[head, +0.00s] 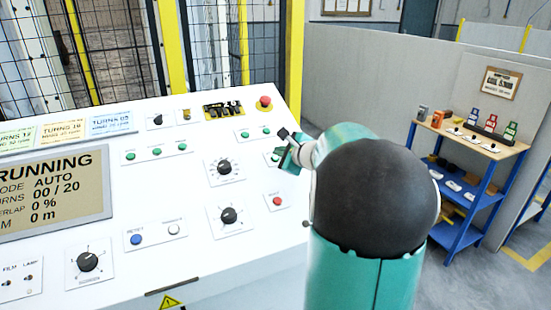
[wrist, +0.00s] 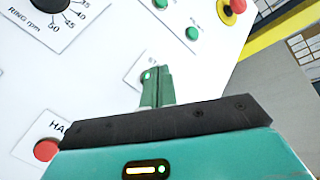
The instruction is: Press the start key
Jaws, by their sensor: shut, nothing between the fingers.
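The start key is a small green key (wrist: 147,76) on a white plate, partly hidden by my fingers in the wrist view; its label is mostly covered. In the head view a green key (head: 275,157) shows just left of my gripper (head: 286,161). My gripper is shut and empty, and its green fingers (wrist: 156,72) point at the panel right at the key. I cannot tell whether they touch it. The panel display (head: 52,190) reads RUNNING, AUTO, turns 00 / 20.
A red key (head: 277,201) sits below the start key on the white sloped panel (head: 190,265). Black dials (head: 224,167), more green keys (head: 156,152) and a red mushroom button (head: 265,102) are close by. A blue shelf cart (head: 462,236) stands at the right.

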